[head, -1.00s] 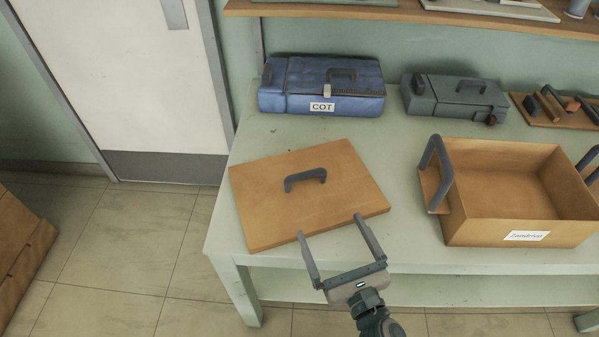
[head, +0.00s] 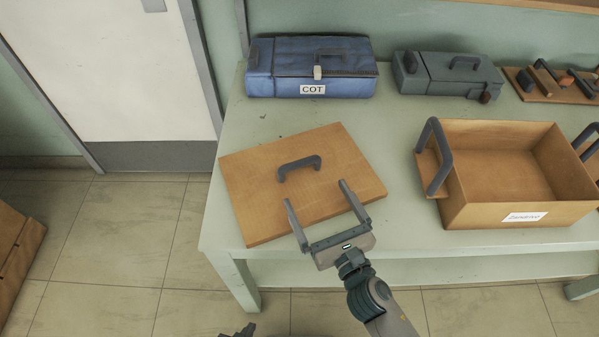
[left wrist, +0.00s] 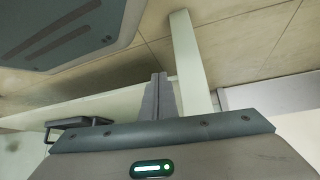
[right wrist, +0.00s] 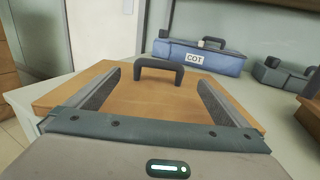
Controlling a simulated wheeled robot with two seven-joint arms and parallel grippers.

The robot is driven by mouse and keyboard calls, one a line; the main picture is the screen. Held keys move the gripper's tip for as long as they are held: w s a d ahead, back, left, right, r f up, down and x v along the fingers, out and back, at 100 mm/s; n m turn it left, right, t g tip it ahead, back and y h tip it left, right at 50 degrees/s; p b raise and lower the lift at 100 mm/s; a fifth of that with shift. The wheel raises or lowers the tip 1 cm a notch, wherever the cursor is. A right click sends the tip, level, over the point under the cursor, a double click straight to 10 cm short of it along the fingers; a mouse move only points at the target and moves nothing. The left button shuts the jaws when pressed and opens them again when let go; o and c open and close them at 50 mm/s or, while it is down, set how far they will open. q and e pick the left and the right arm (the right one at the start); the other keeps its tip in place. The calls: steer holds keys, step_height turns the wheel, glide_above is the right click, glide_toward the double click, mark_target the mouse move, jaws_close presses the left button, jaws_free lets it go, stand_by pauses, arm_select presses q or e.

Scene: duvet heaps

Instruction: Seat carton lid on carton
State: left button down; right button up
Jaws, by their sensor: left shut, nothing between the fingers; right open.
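The carton lid (head: 325,195) is a flat tan board with a dark bar handle (head: 298,165), lying flat and turned on the table's left part. The open tan carton (head: 520,214) stands to its right, with dark upright handles at its ends and a white label in front. My right gripper (head: 315,191) is open and empty over the lid's front part, fingers pointing towards the handle. The right wrist view shows the lid (right wrist: 135,100) and handle between and beyond the fingers. My left gripper (head: 243,328) barely shows at the bottom edge; its fingers (left wrist: 158,82) are together and empty.
The pale green table (head: 390,165) has a blue case (head: 290,70) labelled COT, a grey case (head: 450,78) and a wooden tray of small items (head: 525,92) at the back. A clear strip separates lid and carton. Brown boxes (head: 15,250) stand on the floor at left.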

mark_target(301, 166)
steer(key=x, duration=0.4)
steer(key=shift+w+a+r+p, duration=0.15)
steer(key=shift+w+p, duration=0.25)
steer(key=x, duration=0.4)
steer(key=shift+w+a+p, duration=0.25)
steer(key=shift+w+p, duration=0.05)
steer(key=shift+w, duration=0.15)
arm_select(q)
steer(key=s+a+f+g, duration=0.1)
steer(key=s+a+f, duration=0.1)
steer(key=s, duration=0.3)
steer(key=shift+a+f+g+y, duration=0.3)
steer(key=shift+a+g, duration=0.05)
steer(key=shift+g, duration=0.05)
steer(key=shift+r, duration=0.1)
arm_select(e)
steer(key=shift+w, duration=0.15)
